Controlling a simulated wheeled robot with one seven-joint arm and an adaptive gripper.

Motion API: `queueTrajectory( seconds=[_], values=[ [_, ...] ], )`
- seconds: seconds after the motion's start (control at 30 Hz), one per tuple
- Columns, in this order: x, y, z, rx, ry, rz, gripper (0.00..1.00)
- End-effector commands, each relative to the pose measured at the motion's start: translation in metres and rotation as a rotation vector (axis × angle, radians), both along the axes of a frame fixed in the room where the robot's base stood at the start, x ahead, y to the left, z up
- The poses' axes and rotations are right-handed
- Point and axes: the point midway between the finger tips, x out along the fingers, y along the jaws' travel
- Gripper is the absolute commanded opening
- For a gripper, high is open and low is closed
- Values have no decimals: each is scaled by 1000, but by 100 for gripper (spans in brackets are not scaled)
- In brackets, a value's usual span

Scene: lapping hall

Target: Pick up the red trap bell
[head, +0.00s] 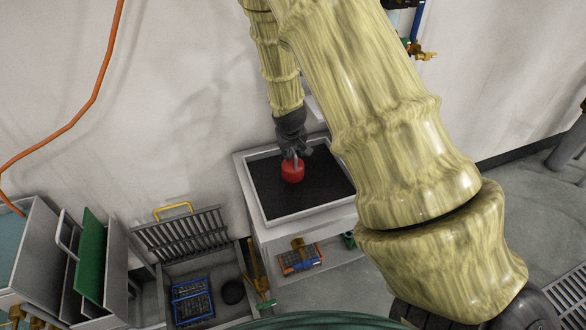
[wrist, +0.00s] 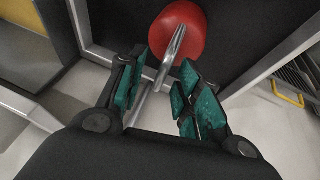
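The red trap bell (head: 292,173) is in the black-floored tray (head: 247,187) in the head view, directly below my gripper (head: 291,154). In the wrist view the bell (wrist: 187,30) is a rounded red body with a metal stem running back between the fingers. My gripper (wrist: 163,63) is open there, with its teal-padded fingers on either side of the stem. Gaps show between the pads and the stem near the tips.
The tray has a raised light rim and sits on a pale stand against the wall. A sink-like basin with a slotted rack (head: 185,236) stands left of it. An orange and blue item (head: 300,261) lies on the shelf below the tray.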

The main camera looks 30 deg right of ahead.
Motion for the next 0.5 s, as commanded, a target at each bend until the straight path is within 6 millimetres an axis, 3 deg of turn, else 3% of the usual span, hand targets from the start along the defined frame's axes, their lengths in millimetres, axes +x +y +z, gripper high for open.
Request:
queueTrajectory(
  seconds=[0.1, 0.27, 0.5],
  values=[
    [0, 0, 0, 0, 0, 0, 31],
    [0, 0, 0, 0, 0, 0, 2],
    [0, 0, 0, 0, 0, 0, 0]
  ],
)
